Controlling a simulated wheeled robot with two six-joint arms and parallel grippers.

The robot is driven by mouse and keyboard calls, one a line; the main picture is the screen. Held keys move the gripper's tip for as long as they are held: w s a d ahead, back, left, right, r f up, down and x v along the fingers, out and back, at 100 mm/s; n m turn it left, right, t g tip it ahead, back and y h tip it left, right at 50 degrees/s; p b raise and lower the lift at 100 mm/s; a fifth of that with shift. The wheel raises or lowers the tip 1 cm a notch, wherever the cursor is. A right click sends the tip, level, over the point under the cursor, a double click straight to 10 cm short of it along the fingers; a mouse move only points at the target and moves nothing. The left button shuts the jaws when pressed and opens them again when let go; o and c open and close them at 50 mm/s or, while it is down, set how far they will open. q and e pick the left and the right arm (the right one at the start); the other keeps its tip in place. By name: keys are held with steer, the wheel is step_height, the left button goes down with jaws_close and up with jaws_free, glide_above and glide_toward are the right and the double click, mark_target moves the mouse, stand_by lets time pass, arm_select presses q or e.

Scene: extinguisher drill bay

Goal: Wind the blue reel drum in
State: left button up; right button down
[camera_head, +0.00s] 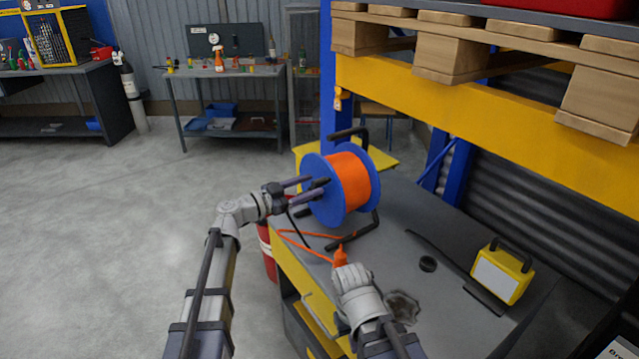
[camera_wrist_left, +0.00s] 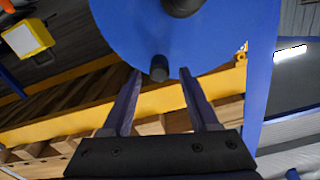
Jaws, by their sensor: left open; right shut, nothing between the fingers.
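The blue reel drum (camera_head: 326,207), wound with orange cable (camera_head: 350,178), stands on its black frame (camera_head: 360,232) on the grey bench. Its blue flange (camera_wrist_left: 215,35) fills the top of the left wrist view. A black crank knob (camera_wrist_left: 159,68) sticks out from the flange. My left gripper (camera_head: 307,187) is open at the drum's left face. In the left wrist view, its fingertips (camera_wrist_left: 160,76) lie on either side of the knob, with visible gaps. My right gripper (camera_head: 348,272) is shut and empty low over the bench; its fingertips are largely hidden.
An orange cable end (camera_head: 340,257) lies by my right gripper. A yellow shelf beam (camera_head: 470,115) with wooden pallets overhangs the right side. Open floor (camera_head: 120,230) lies left.

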mark_target(337, 184)
arm_select(q)
steer(key=shift+x, duration=1.95)
jaws_close()
